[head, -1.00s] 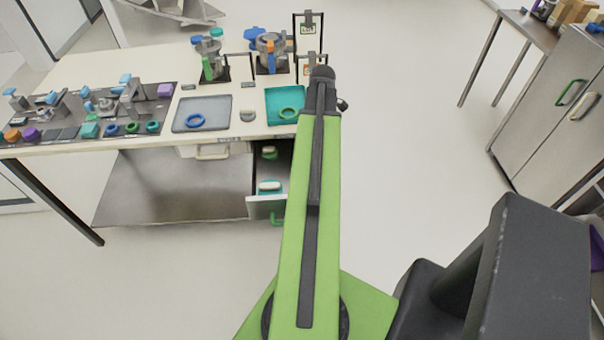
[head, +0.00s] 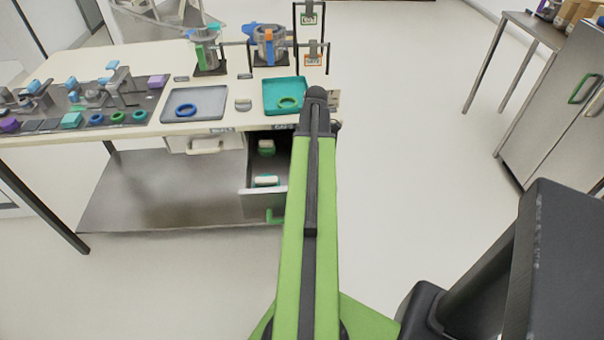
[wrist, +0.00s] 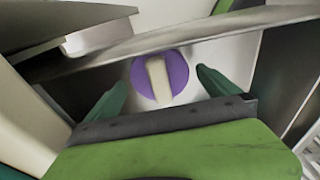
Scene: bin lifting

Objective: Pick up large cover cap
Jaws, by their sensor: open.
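A round purple cap (wrist: 176,83) with a cream grip bar lies on a pale surface in the wrist view; I take it for the large cover cap. My gripper (wrist: 165,95) is open, with one green finger to the left of the cap and one to the right, both apart from it. In the head view my arm hides the gripper and I cannot make out the purple cap. The open drawer (head: 262,206) under the bench holds two teal caps with pale grips, a rear one (head: 266,146) and a front one (head: 267,181).
A metal edge (wrist: 170,45) crosses the wrist view just beyond the cap. The bench (head: 150,61) carries a grey tray (head: 212,112) with a blue ring and a teal tray (head: 285,86) with a green ring. Clear floor lies right of the bench.

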